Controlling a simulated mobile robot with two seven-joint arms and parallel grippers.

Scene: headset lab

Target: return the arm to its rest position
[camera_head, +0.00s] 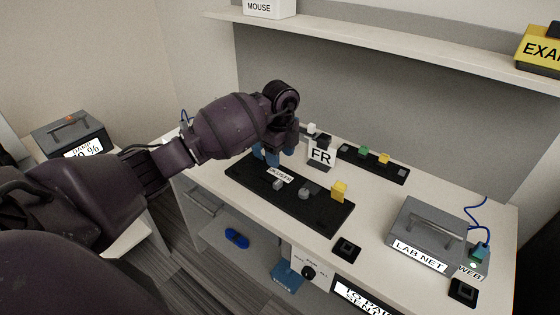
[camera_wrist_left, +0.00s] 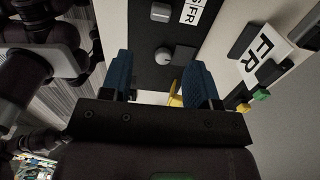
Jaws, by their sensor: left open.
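My left arm comes in from the left in the head view and reaches over the desk. My left gripper (camera_head: 273,155) has blue fingers and hangs above the far left end of a black board (camera_head: 318,212). In the left wrist view the two blue fingers of the left gripper (camera_wrist_left: 160,78) stand apart, with nothing held between them. The board carries a white label, grey knobs (camera_head: 304,193) and a yellow block (camera_head: 339,191). My right gripper is in neither view.
An FR sign (camera_head: 320,155) stands close to the right of the left gripper. Behind it lies a black strip (camera_head: 372,164) with coloured blocks. A grey LAB NET box (camera_head: 428,233) is at the right. A shelf (camera_head: 400,45) runs above.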

